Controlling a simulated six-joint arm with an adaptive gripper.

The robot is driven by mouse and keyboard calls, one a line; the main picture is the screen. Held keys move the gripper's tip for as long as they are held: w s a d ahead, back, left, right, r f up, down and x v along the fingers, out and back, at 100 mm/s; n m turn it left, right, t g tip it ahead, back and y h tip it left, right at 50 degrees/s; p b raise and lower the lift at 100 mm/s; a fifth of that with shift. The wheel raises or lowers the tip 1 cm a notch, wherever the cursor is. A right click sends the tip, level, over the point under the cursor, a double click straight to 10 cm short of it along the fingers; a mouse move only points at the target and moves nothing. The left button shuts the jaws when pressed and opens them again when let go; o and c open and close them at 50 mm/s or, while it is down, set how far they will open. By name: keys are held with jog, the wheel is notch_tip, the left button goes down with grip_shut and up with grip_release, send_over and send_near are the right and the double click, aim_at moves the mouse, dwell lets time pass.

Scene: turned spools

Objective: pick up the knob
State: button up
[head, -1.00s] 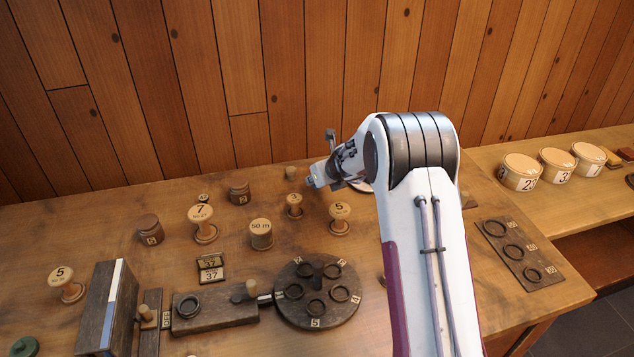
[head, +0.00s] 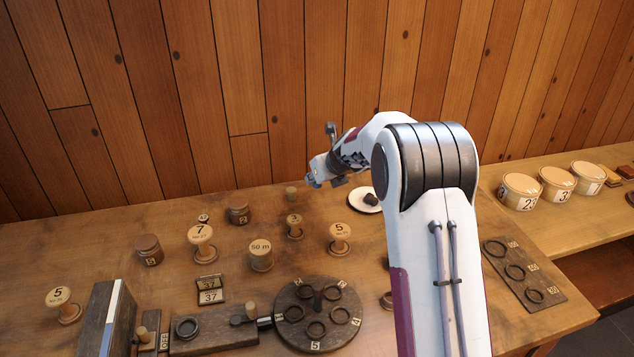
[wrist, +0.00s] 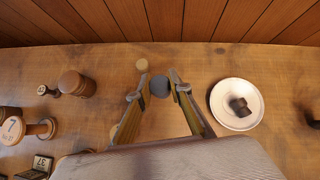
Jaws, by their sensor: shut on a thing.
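My gripper (head: 313,181) is raised above the back of the table, in front of the plank wall. In the wrist view its two fingers (wrist: 158,85) are closed on a small, round, dark grey-blue knob (wrist: 160,89) between the fingertips. The knob looks clear of the table. In the head view the fingertips are small, and the held knob cannot be made out clearly.
A white plate (head: 357,205) with a dark piece on it lies to the right of the gripper. Several spools, including spool 7 (head: 202,240), and a round dark holder (head: 300,338) fill the front.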

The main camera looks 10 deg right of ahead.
jog(key=shift+r, duration=0.2)
jog(key=shift+d, duration=0.1)
dwell(0.4)
jog(key=shift+d+f, duration=0.1)
jog(key=shift+d, duration=0.45)
jog(key=d+r, duration=0.5)
jog(key=d, duration=0.7)
jog(key=shift+w+d+y, duration=0.15)
jog(key=shift+w+y, duration=0.2)
jog(key=shift+y, duration=0.05)
jog(key=shift+f, duration=0.1)
notch_tip(320, 180, down, 6)
